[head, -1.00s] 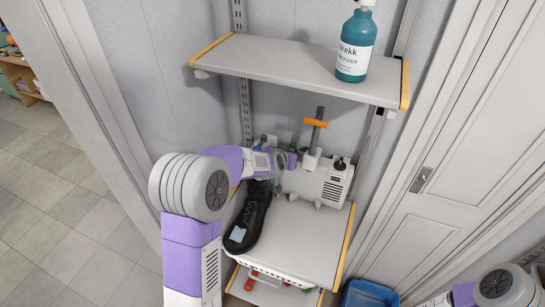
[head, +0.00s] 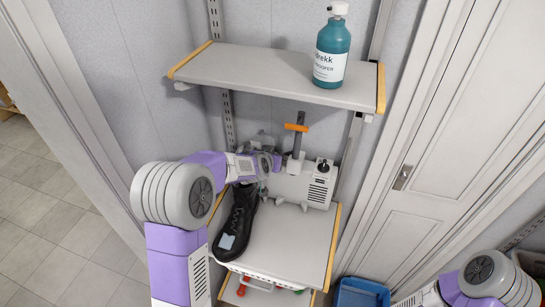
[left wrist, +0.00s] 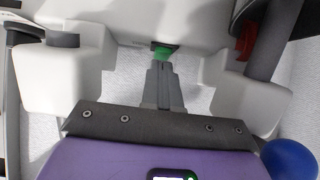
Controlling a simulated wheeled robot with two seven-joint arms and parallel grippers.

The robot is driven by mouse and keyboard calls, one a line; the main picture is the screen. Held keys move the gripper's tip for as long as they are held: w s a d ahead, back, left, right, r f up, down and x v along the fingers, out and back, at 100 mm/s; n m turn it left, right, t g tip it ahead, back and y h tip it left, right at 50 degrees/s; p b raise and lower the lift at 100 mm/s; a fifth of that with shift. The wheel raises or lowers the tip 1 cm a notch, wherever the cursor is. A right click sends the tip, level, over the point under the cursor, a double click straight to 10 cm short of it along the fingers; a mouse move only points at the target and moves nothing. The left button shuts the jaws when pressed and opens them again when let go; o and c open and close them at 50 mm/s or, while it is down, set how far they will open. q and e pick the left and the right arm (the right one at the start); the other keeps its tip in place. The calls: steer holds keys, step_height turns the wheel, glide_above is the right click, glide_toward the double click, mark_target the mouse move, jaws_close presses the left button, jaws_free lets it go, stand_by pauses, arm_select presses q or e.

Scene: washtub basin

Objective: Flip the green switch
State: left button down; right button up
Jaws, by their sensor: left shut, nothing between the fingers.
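The green switch (left wrist: 161,52) sits in a dark slot on a pale grey machine (head: 305,186), which stands at the back of the lower shelf. In the left wrist view, my left gripper (left wrist: 162,68) is shut and empty, its narrow fingertips right at the lower edge of the switch. I cannot tell whether they touch it. The fingertips partly cover the switch, so its position is unclear. In the head view, my left gripper (head: 273,163) is at the machine's left side, and the switch is hidden there. My right gripper is out of view.
A black shoe (head: 236,222) lies on the lower shelf (head: 285,245), left of the machine. An orange-topped post (head: 297,128) rises behind it. The upper shelf (head: 250,70) overhangs, holding a teal bottle (head: 331,55). A blue bin (head: 360,293) stands below right.

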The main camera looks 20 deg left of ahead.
arm_select(q)
steer(key=s+r+p, duration=0.6)
steer(key=s+r, duration=0.2)
steer(key=r, duration=0.1)
steer(key=shift+s+d+r+p, duration=0.25)
steer(key=shift+s+d+p, duration=0.05)
steer(key=shift+d+p, duration=0.1)
